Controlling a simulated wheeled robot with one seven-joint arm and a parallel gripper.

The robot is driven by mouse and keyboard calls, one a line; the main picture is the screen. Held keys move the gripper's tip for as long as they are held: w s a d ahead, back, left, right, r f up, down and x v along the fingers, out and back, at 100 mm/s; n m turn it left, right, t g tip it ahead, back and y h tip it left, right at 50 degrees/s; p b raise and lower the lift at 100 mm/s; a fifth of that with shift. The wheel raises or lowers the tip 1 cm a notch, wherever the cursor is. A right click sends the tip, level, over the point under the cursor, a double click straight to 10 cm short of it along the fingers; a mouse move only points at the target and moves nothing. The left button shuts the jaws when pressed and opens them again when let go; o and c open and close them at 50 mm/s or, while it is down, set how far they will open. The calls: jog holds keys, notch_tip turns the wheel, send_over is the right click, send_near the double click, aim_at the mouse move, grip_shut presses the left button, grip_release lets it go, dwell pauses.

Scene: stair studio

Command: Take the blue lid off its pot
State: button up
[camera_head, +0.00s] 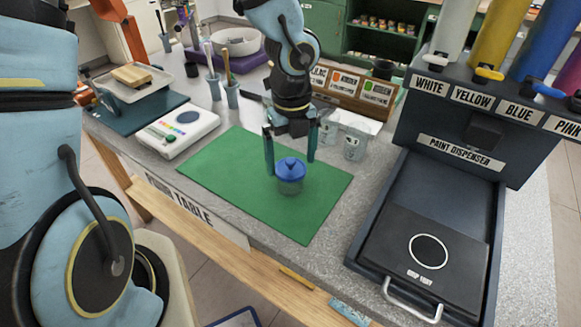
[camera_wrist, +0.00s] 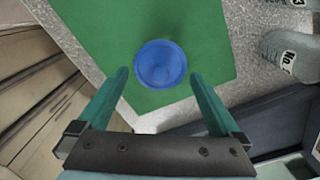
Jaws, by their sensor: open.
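The blue lid (camera_head: 290,166) with a small knob sits on a clear, greyish pot (camera_head: 291,186) on the green mat (camera_head: 225,180). In the wrist view the lid (camera_wrist: 161,64) is seen from above as a blue disc and hides most of the pot. My gripper (camera_head: 290,168) points down with its fingers apart, one on each side in the head view. In the wrist view the fingertips of my gripper (camera_wrist: 160,74) lie either side of the lid's lower half, with gaps; I see no contact. The gripper is empty.
The paint dispenser (camera_head: 460,150) with its black tray stands at the right. Small labelled cups (camera_head: 354,146) stand behind the mat, near a wooden box (camera_head: 350,88). The mat around the pot is clear.

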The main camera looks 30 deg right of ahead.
jog(key=shift+f, duration=0.55)
